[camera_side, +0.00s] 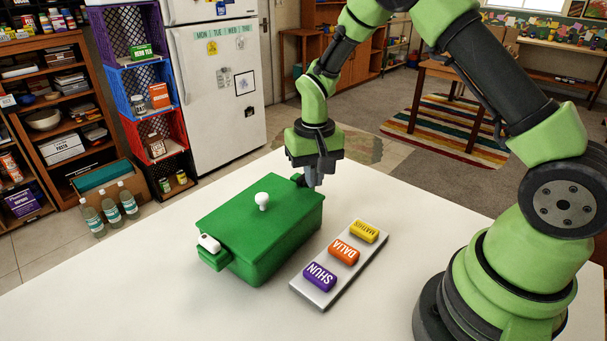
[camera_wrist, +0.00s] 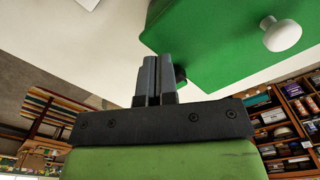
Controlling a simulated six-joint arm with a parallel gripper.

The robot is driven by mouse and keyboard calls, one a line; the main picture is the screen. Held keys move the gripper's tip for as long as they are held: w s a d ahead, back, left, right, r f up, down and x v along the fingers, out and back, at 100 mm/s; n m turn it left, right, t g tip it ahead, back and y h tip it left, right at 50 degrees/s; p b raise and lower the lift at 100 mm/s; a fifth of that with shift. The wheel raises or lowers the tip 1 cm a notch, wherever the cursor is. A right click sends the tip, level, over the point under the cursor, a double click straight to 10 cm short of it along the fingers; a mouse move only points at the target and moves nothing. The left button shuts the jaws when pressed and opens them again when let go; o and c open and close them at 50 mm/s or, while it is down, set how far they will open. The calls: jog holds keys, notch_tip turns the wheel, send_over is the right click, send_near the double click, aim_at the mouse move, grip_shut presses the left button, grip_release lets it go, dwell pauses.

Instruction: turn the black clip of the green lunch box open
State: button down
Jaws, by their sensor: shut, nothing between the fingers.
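The green lunch box (camera_side: 262,229) stands on the white table with its lid on and a white knob (camera_side: 262,201) on top. A white clip (camera_side: 209,243) sits at its near left end. The black clip (camera_side: 299,180) is at the far right end, partly hidden by my gripper (camera_side: 312,183). In the wrist view a small part of the black clip (camera_wrist: 180,74) shows at the corner of the green box (camera_wrist: 215,40), right beside my gripper (camera_wrist: 154,62). My gripper is shut and empty, pointing down close to the clip; I cannot tell whether they touch.
A grey strip (camera_side: 318,295) holding yellow (camera_side: 364,231), orange (camera_side: 344,251) and purple (camera_side: 320,277) name blocks lies right of the box. The table (camera_side: 420,215) is bare around them. Shelves, crates and a fridge stand beyond the table.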

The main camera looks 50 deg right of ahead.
aim_at(296, 184)
jog(key=shift+f, duration=0.35)
jog(key=shift+w+a, duration=0.1)
jog(key=shift+w, duration=0.3)
dwell(0.7)
jog(key=shift+w+a, duration=0.1)
jog(key=shift+w, duration=0.1)
jog(key=shift+w+a, duration=0.25)
jog(key=shift+w, duration=0.25)
dwell(0.6)
jog(key=shift+w, duration=0.3)
jog(key=shift+w+d, duration=0.15)
jog(key=shift+w, duration=0.4)
dwell(0.6)
jog(key=shift+w+d, duration=0.15)
jog(key=shift+w, duration=0.05)
